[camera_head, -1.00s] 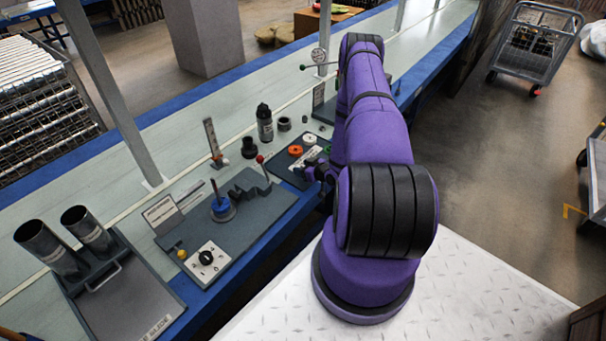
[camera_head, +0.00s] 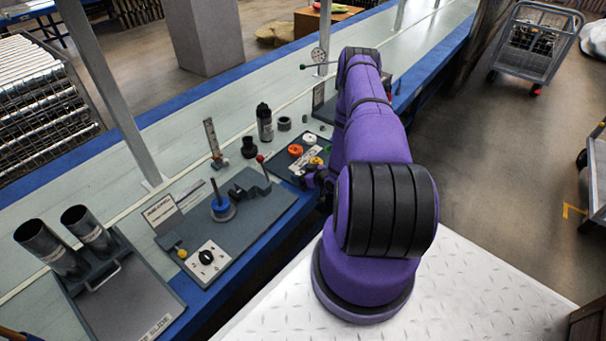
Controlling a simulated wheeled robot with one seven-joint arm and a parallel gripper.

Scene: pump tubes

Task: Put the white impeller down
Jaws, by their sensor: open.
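The white impeller (camera_head: 309,138) is a small pale disc at the back right of a dark tray (camera_head: 282,168) on the bench. An orange impeller (camera_head: 295,150) lies just in front and left of it, and a small yellow piece (camera_head: 316,161) shows nearer my arm.
A black bottle (camera_head: 265,124) and dark round parts stand behind the tray. Two metal tubes (camera_head: 85,230) stand far left. The bench behind has free room.

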